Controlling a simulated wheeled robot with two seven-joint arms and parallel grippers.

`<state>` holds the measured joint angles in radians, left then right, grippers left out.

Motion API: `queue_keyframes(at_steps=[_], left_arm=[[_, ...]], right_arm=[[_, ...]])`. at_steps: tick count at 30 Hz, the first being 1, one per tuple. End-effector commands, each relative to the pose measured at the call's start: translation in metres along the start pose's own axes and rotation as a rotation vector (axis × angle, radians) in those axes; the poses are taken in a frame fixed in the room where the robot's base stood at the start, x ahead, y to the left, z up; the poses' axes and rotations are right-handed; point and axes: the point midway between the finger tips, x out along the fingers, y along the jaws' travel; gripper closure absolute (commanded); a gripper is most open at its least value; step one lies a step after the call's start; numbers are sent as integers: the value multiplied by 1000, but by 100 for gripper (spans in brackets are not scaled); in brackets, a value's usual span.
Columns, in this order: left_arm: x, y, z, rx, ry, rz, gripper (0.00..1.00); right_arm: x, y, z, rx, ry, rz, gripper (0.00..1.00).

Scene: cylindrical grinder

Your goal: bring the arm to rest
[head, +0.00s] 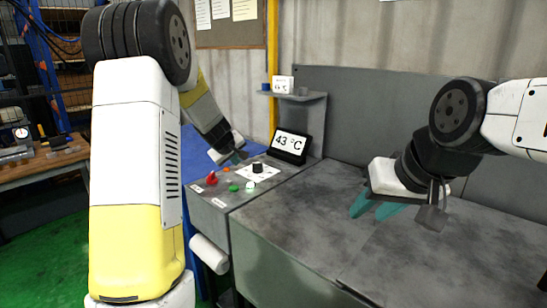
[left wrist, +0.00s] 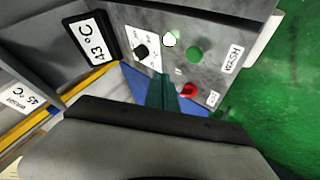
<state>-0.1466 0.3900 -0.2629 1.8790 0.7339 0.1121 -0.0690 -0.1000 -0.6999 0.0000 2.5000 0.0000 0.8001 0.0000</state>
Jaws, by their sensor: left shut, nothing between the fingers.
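My left arm comes in from the left in the head view. Its gripper (head: 238,157) is shut and empty, above the back of the control panel (head: 217,197). In the left wrist view the shut teal fingers (left wrist: 163,92) show in front of the panel, between the black knob (left wrist: 141,53) and the red knob (left wrist: 188,90). I cannot tell whether they touch anything. My right gripper (head: 376,207) hangs over the grey machine top at the right, its teal fingers apart and nothing visible between them.
A display (head: 290,145) reading 43 °C stands behind the panel. The panel also bears a green button (head: 233,188) and a lit white button (head: 250,186). A small shelf (head: 300,97) and a yellow post (head: 272,60) rise behind. The grey machine top (head: 310,225) is clear.

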Motion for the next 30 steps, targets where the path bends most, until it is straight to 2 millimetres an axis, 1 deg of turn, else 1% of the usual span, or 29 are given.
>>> queue_keyframes(at_steps=[1,2,3,4,5,6,7,8,9,11,12,14,15,18,21,25,27,30], left_arm=[[-29,10,4,25,-22,34,100],[-46,14,10,46,-41,51,100],[-69,19,18,77,-67,73,100],[-86,22,25,103,-86,89,100],[-103,24,32,128,-104,102,100],[-125,25,43,165,-127,118,100],[-141,25,51,194,-143,129,100],[-157,24,59,223,-158,138,100],[-178,21,70,263,-178,148,100],[-208,15,88,325,-204,157,100],[-227,9,100,368,-218,160,100],[-254,-3,119,431,-239,157,100],[-270,-12,131,475,-250,152,100],[-304,-38,159,576,-269,127,100],[-327,-63,180,656,-279,93,100],[-343,-86,196,718,-284,55,100],[-347,-92,200,735,-285,43,100],[-349,-96,202,744,-287,36,100]], right_arm=[[0,0,0,0,0,0,64],[0,0,0,0,0,0,64],[0,0,0,0,0,0,64],[0,0,0,0,0,0,64],[0,0,0,0,0,0,64],[0,0,0,0,0,0,64],[0,0,0,0,0,0,64],[0,0,0,0,0,0,64],[0,0,0,0,0,0,64],[0,0,0,0,0,0,64],[0,0,0,0,0,0,64],[0,0,0,0,0,0,64],[0,0,0,0,0,0,64],[0,0,0,0,0,0,64],[0,0,0,0,0,0,64],[0,0,0,0,0,0,64],[0,0,0,0,0,0,64],[0,0,0,0,0,0,64]])
